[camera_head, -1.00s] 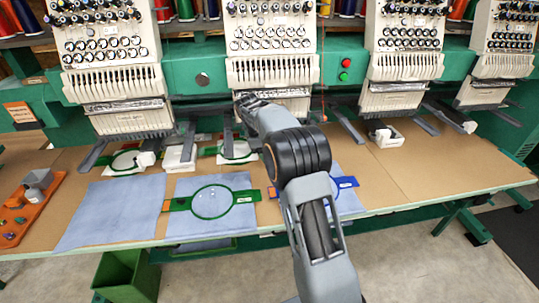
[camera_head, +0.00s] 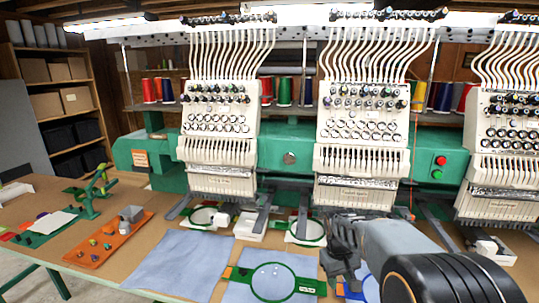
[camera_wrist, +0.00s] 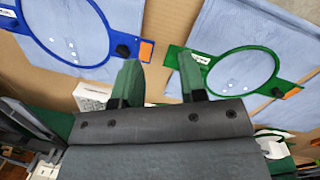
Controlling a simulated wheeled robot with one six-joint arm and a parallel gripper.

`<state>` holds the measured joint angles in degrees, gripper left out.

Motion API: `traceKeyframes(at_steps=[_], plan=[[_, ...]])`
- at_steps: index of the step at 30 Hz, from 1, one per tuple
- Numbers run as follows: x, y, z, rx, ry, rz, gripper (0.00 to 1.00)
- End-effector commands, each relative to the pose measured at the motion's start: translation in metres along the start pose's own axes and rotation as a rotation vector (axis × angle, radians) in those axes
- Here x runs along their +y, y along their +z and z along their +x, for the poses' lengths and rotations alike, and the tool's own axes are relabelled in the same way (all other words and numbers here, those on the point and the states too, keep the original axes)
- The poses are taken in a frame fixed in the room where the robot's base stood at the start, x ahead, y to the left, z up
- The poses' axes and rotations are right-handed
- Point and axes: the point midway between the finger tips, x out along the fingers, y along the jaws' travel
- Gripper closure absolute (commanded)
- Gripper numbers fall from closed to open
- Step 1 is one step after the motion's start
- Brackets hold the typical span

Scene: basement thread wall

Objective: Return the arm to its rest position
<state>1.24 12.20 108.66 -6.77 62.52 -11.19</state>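My gripper (camera_head: 343,262) hangs over the front of the worktable, below the second embroidery head, with my arm reaching in from the lower right. In the wrist view its two fingers (camera_wrist: 158,64) stand apart with nothing between them, so it is open and empty. Under it in that view, a blue hoop (camera_wrist: 85,30) on pale blue cloth lies to the left and a green hoop (camera_wrist: 237,70) on cloth lies to the right. In the head view the green hoop (camera_head: 272,282) lies left of my gripper; the blue hoop (camera_head: 357,292) is mostly hidden by my arm.
Embroidery heads (camera_head: 222,135) stand in a row behind the table. Two more green hoops (camera_head: 203,217) (camera_head: 307,231) lie under the heads. An orange tray (camera_head: 105,243) and a green stand (camera_head: 92,195) are at the left. Shelves (camera_head: 65,100) stand back left.

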Motion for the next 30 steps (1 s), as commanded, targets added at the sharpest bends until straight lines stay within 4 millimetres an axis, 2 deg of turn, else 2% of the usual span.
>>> traceKeyframes(at_steps=[1,6,12,17,22,30], plan=[[-0.009,0.021,-0.008,0.043,-0.01,0.05,0.62],[-0.036,0.081,-0.018,0.168,-0.05,0.196,0.62],[-0.055,0.13,-0.024,0.279,-0.071,0.243,0.62],[-0.06,0.147,-0.033,0.345,-0.067,0.241,0.62],[-0.06,0.149,-0.046,0.397,-0.061,0.239,0.62],[-0.06,0.149,-0.048,0.403,-0.06,0.237,0.62]])
